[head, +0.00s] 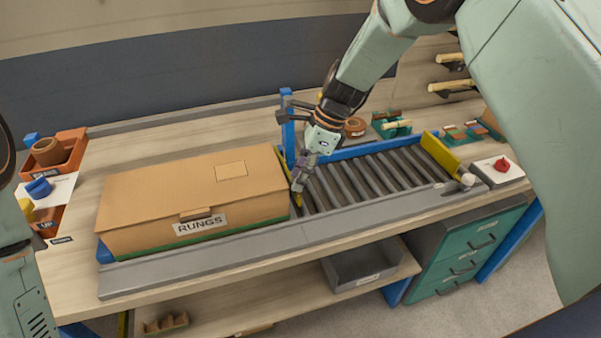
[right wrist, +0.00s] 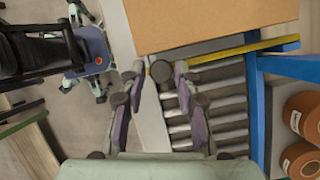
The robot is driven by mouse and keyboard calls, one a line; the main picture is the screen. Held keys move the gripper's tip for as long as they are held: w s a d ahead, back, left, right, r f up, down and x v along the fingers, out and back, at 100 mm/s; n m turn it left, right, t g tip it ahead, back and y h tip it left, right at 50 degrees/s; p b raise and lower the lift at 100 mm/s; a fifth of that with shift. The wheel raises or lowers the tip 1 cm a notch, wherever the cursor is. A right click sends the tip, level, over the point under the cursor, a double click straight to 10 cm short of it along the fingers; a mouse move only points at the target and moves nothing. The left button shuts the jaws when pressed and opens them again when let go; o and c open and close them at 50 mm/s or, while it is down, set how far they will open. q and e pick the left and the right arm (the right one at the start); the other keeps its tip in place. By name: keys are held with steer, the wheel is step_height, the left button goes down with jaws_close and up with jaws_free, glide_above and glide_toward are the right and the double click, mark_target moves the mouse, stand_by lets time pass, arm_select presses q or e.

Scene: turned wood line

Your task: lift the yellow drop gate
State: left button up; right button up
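The yellow drop gate (head: 297,207) is a thin bar across the roller conveyor at the right end of the cardboard box marked RUNGS (head: 150,205). In the right wrist view the gate (right wrist: 225,52) runs beside the box edge, with a dark round knob (right wrist: 160,71) at its near end. My right gripper (head: 298,183) is above this near end. In the wrist view my right gripper (right wrist: 159,70) is open, its fingers on either side of the knob with gaps visible. Contact cannot be made out. My left gripper is out of view.
Bare rollers (head: 365,178) lie right of the gate, ending at a yellow end plate (head: 440,153). A blue post (head: 288,125) stands behind the gate. A red-knobbed control box (head: 502,167) sits at right, orange bins (head: 55,155) at left.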

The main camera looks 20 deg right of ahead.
steer(key=c, duration=0.3)
jaws_close()
steer(key=shift+w+r, duration=0.1)
